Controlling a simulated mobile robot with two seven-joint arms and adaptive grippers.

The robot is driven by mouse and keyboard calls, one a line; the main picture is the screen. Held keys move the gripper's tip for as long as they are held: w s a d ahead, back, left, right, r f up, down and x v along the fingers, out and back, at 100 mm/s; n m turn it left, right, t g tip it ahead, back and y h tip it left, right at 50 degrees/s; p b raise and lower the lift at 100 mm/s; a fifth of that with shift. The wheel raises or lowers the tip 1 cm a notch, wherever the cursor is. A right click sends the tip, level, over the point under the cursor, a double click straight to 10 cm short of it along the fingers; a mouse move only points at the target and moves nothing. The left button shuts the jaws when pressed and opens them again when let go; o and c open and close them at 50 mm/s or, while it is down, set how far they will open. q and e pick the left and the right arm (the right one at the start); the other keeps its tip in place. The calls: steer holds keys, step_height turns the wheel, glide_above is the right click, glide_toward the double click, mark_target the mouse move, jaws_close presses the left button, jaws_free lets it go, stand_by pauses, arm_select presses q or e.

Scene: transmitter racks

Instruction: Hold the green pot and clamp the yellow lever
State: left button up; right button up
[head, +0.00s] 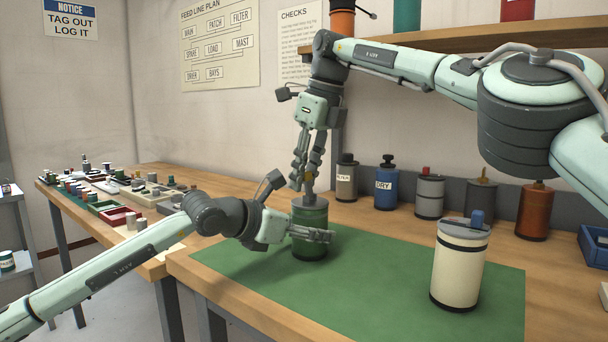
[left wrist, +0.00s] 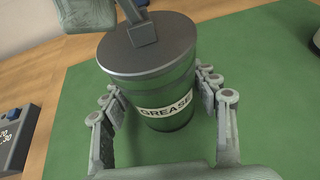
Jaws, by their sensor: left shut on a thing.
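The green pot (head: 310,246) stands upright on the green mat. In the left wrist view its white label on the green body (left wrist: 168,108) reads GREASE. Its dark lid (left wrist: 150,52) carries a grey upright piece (left wrist: 142,33); no yellow lever shows clearly. My left gripper (head: 322,236) is shut around the pot's side, with a finger on each side of it in the left wrist view. My right gripper (head: 307,178) points down over the lid from above, its fingertips around the upright piece. Whether they grip it cannot be told.
A cream canister (head: 459,270) with a dark lid stands right on the mat (head: 380,300). Several canisters, including a blue one (head: 386,188) and a copper one (head: 533,213), line the back. A cluttered side table (head: 90,208) is at left. The mat between pot and cream canister is clear.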

mark_target(310, 173)
steer(key=shift+o, duration=1.1)
steer(key=shift+r, duration=0.1)
steer(key=shift+v, duration=2.25)
steer(key=shift+s+d+r, duration=0.1)
steer(key=shift+d+r, duration=0.05)
steer(key=shift+r, duration=0.05)
steer(key=shift+s+d, duration=0.15)
steer(key=shift+d, duration=0.3)
steer(key=s+d, duration=0.6)
steer(key=d, duration=0.2)
steer(key=shift+s+d, duration=0.35)
steer(key=shift+s, duration=0.05)
